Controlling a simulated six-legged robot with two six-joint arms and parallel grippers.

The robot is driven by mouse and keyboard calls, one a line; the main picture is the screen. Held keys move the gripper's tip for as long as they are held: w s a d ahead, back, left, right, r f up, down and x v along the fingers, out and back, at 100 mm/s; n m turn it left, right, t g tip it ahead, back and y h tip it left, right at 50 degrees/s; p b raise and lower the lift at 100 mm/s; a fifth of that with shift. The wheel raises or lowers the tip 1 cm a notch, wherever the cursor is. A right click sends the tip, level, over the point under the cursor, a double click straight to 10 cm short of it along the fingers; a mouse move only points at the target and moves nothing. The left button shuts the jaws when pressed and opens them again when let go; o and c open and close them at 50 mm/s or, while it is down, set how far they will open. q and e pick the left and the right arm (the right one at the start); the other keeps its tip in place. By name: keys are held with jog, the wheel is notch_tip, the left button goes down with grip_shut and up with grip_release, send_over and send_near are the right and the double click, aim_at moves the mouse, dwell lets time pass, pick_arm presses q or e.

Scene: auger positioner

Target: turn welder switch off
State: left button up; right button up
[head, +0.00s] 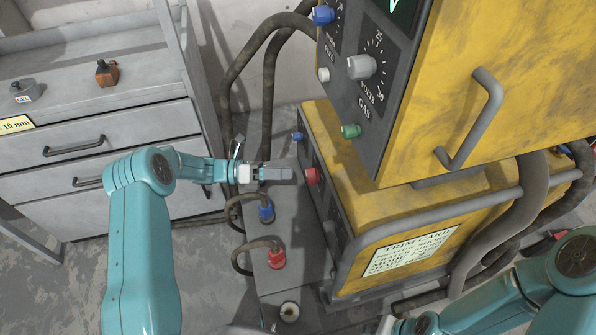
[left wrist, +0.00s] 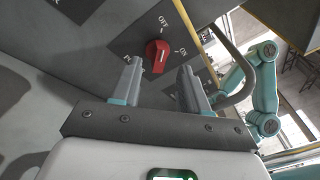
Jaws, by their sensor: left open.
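The welder switch (head: 312,176) is a red knob on the dark side panel of the lower yellow welder (head: 350,160). In the left wrist view the red switch (left wrist: 157,52) sits on a dark plate with OFF printed above it and ON to its right. I cannot tell which mark it points to. My left gripper (head: 290,174) is just left of the knob, fingers toward it. In the left wrist view its fingers (left wrist: 160,80) are apart, with the knob showing beyond the gap and nothing between them. My right gripper (head: 386,325) shows only partly at the bottom edge; its jaws are unclear.
Blue (head: 266,211) and red (head: 278,258) cable plugs stand below my left gripper. The upper yellow unit (head: 440,100) with dials and a grey handle overhangs the welder. A grey drawer cabinet (head: 100,120) is at left. Thick hoses hang behind.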

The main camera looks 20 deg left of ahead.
pick_arm(q)
jog(key=v, duration=1.1)
jog(key=shift+a, duration=0.15)
jog(key=shift+s, duration=0.1)
